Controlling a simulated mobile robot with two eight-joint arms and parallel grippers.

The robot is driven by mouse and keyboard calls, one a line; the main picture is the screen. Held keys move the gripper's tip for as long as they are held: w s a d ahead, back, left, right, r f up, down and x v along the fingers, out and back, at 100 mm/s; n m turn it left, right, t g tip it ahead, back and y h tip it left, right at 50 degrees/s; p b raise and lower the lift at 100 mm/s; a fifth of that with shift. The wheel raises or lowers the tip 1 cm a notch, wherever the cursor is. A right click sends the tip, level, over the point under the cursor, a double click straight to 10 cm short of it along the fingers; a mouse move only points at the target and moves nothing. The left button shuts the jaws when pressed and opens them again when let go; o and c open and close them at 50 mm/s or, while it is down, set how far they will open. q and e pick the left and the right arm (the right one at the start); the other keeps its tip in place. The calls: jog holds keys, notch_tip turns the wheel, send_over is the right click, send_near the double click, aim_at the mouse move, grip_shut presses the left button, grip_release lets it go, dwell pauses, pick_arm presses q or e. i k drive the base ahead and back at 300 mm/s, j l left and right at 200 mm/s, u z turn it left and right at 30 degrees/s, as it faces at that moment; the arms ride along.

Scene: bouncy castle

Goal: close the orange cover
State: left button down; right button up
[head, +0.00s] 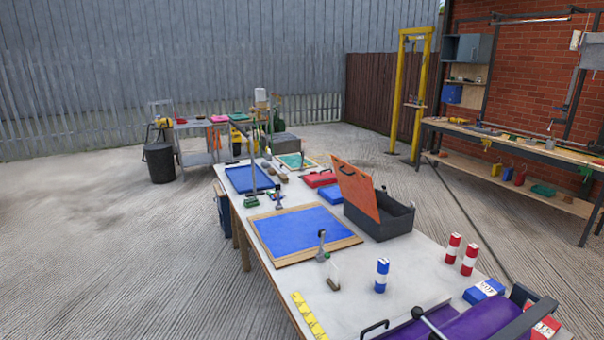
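The orange cover (357,190) is a flat panel standing raised and tilted at the left side of a dark grey open box (385,222). A dark handle (374,182) shows near the cover's upper edge. The box stands on the white table, right of its middle, and the near part of its inside is hidden by its wall. Neither of my grippers can be made out in the head view.
The long white table (405,268) also holds a blue panel in a wooden frame (300,231), red-and-white cylinders (452,248), a blue-and-white cylinder (382,275) and purple material (480,318) at the near end. Concrete floor (110,255) left of the table is free.

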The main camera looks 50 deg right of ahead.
aim_at(356, 186)
jog(key=i+z, duration=0.25)
jog(key=i, duration=0.25)
jog(key=i+j+z, duration=0.2)
jog(key=i, duration=0.25)
jog(key=i+j+z, duration=0.25)
jog(key=i, duration=0.2)
jog(key=i+l+z, duration=0.1)
jog(key=i+z, duration=0.65)
jog(key=i+j+z, duration=0.35)
jog(key=i, duration=0.2)
jog(key=l, duration=0.1)
